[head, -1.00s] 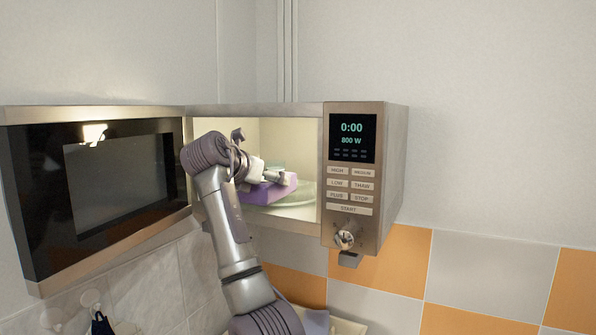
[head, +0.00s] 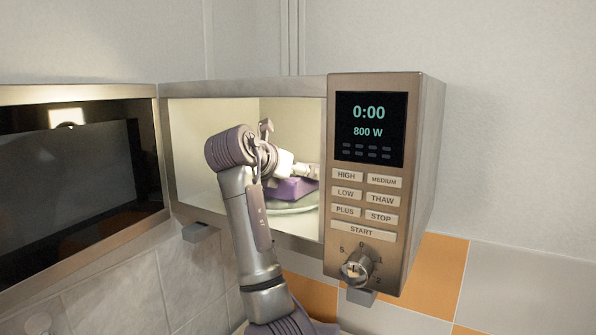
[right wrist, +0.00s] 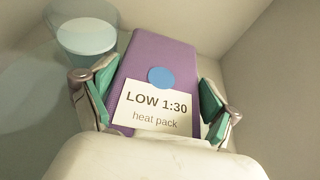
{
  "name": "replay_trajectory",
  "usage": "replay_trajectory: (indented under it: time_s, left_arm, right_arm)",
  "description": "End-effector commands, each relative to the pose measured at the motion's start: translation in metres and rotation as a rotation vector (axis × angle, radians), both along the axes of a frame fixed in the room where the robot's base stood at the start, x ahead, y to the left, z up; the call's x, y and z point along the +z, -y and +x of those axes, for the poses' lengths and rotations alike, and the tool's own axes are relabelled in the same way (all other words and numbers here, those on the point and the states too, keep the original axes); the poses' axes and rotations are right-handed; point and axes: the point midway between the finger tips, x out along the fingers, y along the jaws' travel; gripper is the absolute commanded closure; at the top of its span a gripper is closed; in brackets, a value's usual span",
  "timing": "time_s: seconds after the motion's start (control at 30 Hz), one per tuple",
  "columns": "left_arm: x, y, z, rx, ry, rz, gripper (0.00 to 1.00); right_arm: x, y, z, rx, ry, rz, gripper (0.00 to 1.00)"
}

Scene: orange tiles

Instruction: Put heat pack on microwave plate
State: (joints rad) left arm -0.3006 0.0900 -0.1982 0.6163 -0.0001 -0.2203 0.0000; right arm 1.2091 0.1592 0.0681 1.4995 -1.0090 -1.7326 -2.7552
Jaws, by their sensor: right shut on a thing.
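The heat pack is a purple block (head: 296,188). In the right wrist view the heat pack (right wrist: 155,55) has a blue dot and a white label reading "LOW 1:30 heat pack". My right gripper (head: 298,170) is inside the open microwave (head: 240,87), shut on the pack, with its green-padded fingers on either side in the right wrist view (right wrist: 158,88). The pale round microwave plate (head: 292,209) lies below the pack. I cannot tell whether pack and plate touch. My left gripper is not in view.
The microwave door (head: 75,170) stands open to the left. The control panel (head: 368,180) at the right reads 0:00 and 800 W. A pale teal cylinder-like object (right wrist: 86,38) shows at upper left in the right wrist view. The cavity walls are close around my gripper.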

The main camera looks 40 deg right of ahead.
Motion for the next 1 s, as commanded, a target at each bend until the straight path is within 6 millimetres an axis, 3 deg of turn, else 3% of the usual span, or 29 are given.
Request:
replay_trajectory:
  time_s: [0.1,0.17,0.27,0.4,0.43,0.5,0.9,1.0]
  left_arm:
    - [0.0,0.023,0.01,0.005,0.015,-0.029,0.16]
    - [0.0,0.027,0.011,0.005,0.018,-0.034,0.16]
    - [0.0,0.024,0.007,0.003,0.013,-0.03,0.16]
    - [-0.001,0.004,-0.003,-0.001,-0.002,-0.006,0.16]
    - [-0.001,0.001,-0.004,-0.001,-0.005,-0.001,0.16]
    - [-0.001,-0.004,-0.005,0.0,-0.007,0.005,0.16]
    - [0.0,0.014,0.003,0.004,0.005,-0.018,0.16]
    - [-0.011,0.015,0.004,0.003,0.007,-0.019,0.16]
  right_arm:
    - [-0.007,-0.001,0.001,-0.001,-0.008,0.013,0.76]
    - [-0.007,-0.001,0.001,-0.001,-0.008,0.014,0.76]
    - [-0.008,-0.001,0.001,0.0,-0.007,0.014,0.76]
    - [-0.011,-0.001,0.001,-0.001,-0.007,0.011,0.76]
    - [-0.012,-0.001,0.001,0.0,-0.008,0.013,0.09]
    - [-0.012,0.0,0.001,0.0,-0.008,0.013,0.0]
    - [-0.004,-0.001,0.001,-0.001,-0.005,0.012,0.0]
    - [-0.003,-0.014,-0.002,0.002,-0.003,0.012,0.0]
